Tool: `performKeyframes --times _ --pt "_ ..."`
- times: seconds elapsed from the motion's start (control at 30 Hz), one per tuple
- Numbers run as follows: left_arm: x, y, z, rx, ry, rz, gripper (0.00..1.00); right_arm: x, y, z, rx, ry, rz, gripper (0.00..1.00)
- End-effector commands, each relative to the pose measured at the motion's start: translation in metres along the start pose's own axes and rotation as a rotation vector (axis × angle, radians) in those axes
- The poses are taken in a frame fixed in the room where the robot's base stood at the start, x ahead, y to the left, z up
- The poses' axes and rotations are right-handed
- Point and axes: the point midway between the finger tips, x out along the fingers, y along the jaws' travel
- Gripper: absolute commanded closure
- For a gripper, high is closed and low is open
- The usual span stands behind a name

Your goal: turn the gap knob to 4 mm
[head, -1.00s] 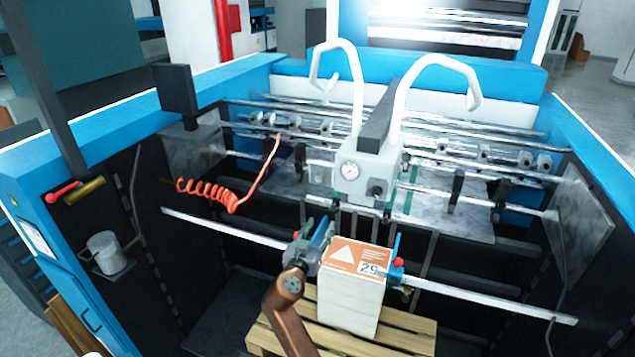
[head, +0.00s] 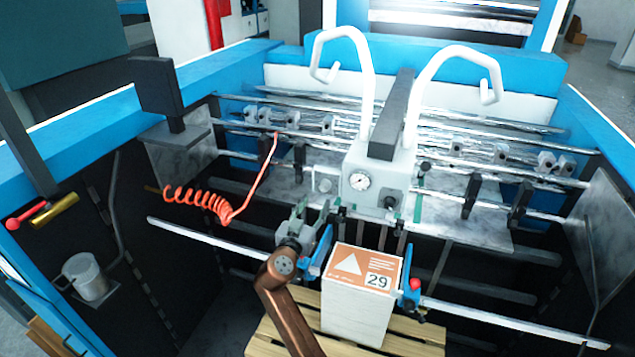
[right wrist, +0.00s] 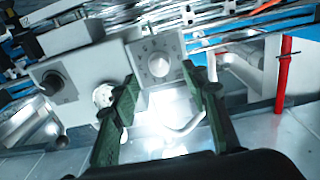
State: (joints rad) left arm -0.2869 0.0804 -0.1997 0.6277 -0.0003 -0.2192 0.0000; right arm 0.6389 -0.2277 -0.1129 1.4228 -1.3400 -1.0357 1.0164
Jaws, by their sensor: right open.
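A round silver knob on a square plate ringed with small marks (right wrist: 160,65) shows in the right wrist view, between and beyond my fingertips. It looks like the gap knob; I cannot read its setting. In the head view it is small, left of the gauge (head: 324,185). My right gripper (head: 312,210) is open and empty, just below and in front of that knob. Its two green fingers (right wrist: 160,95) stand either side of it in the wrist view, and I see no contact. My left gripper is not in view.
A white pressure gauge (head: 361,181) and a black knob (head: 391,202) sit on the grey control box. A paper stack marked 29 (head: 362,290) stands on a wooden pallet close by my right arm. A coiled red hose (head: 200,198) hangs left; metal rods cross behind.

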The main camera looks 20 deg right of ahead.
Motion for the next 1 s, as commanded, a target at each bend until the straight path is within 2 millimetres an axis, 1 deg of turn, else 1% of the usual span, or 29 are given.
performKeyframes --times 0.13,0.23,0.27,0.43,0.5,0.53,0.63,0.8,0.83,0.93,1.0 --pt "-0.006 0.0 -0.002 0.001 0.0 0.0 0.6 0.009 0.0 -0.003 -0.002 0.003 -0.002 0.58" --pt "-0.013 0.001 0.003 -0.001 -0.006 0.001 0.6 0.024 -0.002 -0.005 -0.002 0.002 -0.003 0.58" --pt "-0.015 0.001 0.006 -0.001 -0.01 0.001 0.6 0.029 -0.003 -0.005 -0.003 0.003 -0.004 0.58" --pt "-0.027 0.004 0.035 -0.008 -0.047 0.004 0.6 0.057 -0.004 -0.003 -0.004 0.0 -0.004 0.58" --pt "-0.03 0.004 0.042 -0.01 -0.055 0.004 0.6 0.065 -0.004 -0.002 -0.004 0.001 -0.004 0.58" --pt "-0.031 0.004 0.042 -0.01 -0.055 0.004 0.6 0.068 -0.004 -0.002 -0.004 0.001 -0.004 0.58" --pt "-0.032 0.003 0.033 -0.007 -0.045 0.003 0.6 0.074 -0.003 -0.001 -0.002 0.0 -0.003 0.58" --pt "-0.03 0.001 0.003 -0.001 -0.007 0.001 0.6 0.077 -0.002 0.0 0.0 0.0 -0.003 0.58" --pt "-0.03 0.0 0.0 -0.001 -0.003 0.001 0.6 0.077 -0.002 0.0 0.0 0.0 -0.003 0.58" --pt "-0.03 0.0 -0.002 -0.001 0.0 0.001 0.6 0.077 -0.002 0.0 0.0 -0.001 -0.002 0.58" --pt "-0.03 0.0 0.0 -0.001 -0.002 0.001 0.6 0.077 -0.002 0.0 0.0 -0.001 -0.002 0.62"
